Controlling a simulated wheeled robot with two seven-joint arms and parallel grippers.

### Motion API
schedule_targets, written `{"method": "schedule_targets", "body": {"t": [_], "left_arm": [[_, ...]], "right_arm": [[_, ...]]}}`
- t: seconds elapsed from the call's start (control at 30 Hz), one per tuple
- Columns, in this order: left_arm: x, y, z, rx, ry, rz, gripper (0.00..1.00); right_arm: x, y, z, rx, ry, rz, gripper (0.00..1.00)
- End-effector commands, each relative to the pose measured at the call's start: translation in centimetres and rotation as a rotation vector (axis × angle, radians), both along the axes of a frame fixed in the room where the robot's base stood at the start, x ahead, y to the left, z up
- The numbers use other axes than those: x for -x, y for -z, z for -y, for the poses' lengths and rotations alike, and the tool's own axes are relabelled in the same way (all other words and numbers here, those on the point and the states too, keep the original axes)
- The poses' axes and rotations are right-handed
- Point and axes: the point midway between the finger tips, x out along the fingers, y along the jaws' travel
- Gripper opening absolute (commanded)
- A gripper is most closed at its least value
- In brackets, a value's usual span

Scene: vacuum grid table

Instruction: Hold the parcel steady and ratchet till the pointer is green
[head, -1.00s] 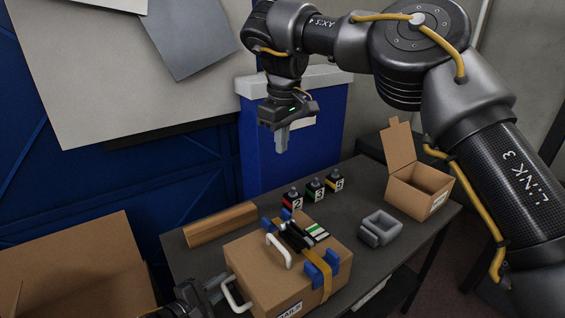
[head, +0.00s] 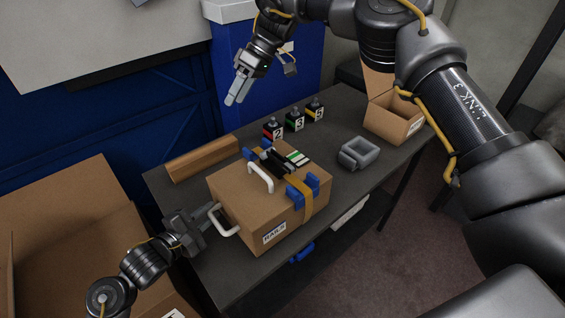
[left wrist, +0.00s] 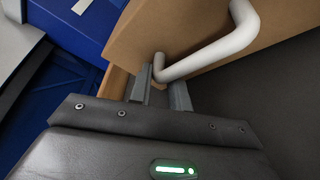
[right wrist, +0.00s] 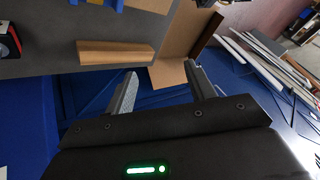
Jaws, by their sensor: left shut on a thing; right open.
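The cardboard parcel (head: 235,200) sits on the dark table with an orange strap (head: 309,208) over it and blue edge guards (head: 303,192). A black ratchet (head: 271,162) lies on top beside a white top handle (head: 261,177). A small gauge (head: 298,158) with green and white bands is next to the ratchet; its pointer is too small to read. My left gripper (head: 206,218) is shut on the parcel's white side handle (head: 225,231), also seen in the left wrist view (left wrist: 215,52). My right gripper (head: 238,90) is open and empty, above and behind the parcel, apart from the ratchet.
Three numbered dark items (head: 294,121) stand behind the parcel. A brown bar (head: 202,158) lies at the back left, a grey open block (head: 359,153) at right, and an open carton (head: 394,119) farther right. A large carton (head: 75,225) stands at left.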

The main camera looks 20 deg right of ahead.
Motion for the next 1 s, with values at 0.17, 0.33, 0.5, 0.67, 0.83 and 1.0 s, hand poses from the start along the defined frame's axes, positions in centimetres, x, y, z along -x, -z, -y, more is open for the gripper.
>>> {"method": "schedule_targets", "body": {"t": [0.17, 0.33, 0.5, 0.67, 0.83, 1.0], "left_arm": [[0.0, 0.1, 0.0, -0.001, -0.002, -0.004, 0.00], [0.0, 0.2, 0.0, -0.002, -0.002, -0.005, 0.00], [0.0, 0.2, 0.0, -0.002, -0.001, -0.005, 0.00], [0.0, 0.2, 0.0, -0.002, -0.001, -0.005, 0.00], [0.0, 0.2, 0.0, -0.001, 0.000, -0.005, 0.00], [0.1, 0.2, 0.0, -0.001, 0.000, -0.005, 0.00]], "right_arm": [[-0.6, 4.9, 3.4, -0.511, -0.202, 0.054, 0.79], [1.3, 8.9, 10.3, -0.837, -0.356, 0.225, 1.00], [4.5, 12.4, 16.3, -0.987, -0.466, 0.375, 1.00], [6.4, 14.0, 19.1, -1.036, -0.523, 0.445, 1.00], [6.9, 14.3, 19.6, -1.046, -0.539, 0.462, 1.00], [7.0, 14.3, 19.1, -1.047, -0.540, 0.460, 1.00]]}}
